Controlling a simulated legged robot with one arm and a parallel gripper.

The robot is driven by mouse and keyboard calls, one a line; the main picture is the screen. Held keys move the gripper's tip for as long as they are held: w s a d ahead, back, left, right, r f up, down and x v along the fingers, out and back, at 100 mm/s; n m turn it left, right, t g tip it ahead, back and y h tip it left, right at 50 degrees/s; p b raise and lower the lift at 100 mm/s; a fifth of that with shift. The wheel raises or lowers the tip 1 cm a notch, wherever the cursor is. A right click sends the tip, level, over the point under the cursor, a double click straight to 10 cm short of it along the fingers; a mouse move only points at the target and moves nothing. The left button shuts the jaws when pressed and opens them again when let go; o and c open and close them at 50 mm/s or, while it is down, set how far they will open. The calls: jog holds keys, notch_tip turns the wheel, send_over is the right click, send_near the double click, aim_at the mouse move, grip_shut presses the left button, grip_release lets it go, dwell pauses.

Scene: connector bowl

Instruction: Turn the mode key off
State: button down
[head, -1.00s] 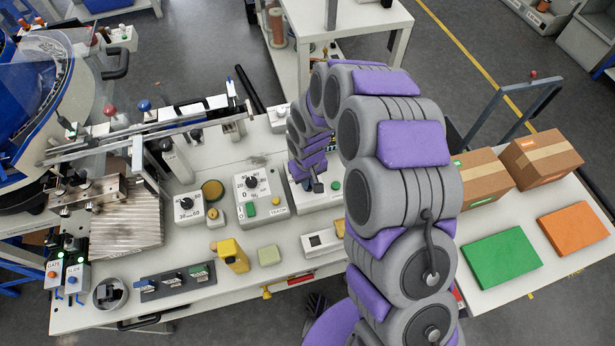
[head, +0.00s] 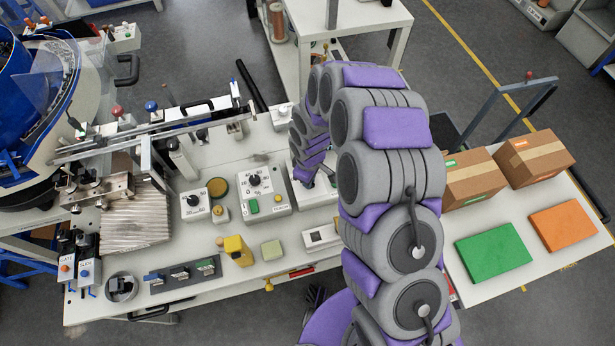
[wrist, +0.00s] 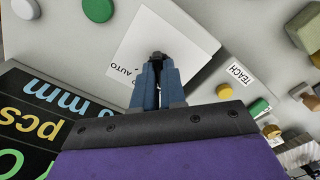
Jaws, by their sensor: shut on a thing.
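My gripper (wrist: 158,82) is shut at a white plate (wrist: 195,42) in the wrist view, with its two blue-grey fingers together around the mode key. Only a small dark part of the key (wrist: 157,55) shows at the fingertips; the rest is hidden, so its angle is hard to read. The word AUTO is printed on the plate left of the fingers. In the head view my gripper (head: 309,182) is small and partly covered by my arm, over a pale control box (head: 322,196) on the bench.
A yellow button (wrist: 224,91) and a TEACH label sit right of the fingers. A dark panel (wrist: 30,110) with coloured lettering is close at left. A dial box (head: 272,203) stands left of my gripper. Cartons (head: 480,183) and a green pad (head: 494,253) lie right of my arm.

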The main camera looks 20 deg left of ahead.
jog(key=shift+w+r, duration=0.1)
dwell(0.3)
jog(key=c, duration=1.2)
grip_release()
jog(key=shift+d, duration=0.1)
jog(key=shift+r, duration=0.5)
notch_tip(320, 180, up, 16)
jog(key=p, duration=0.1)
jog(key=shift+r, duration=0.1)
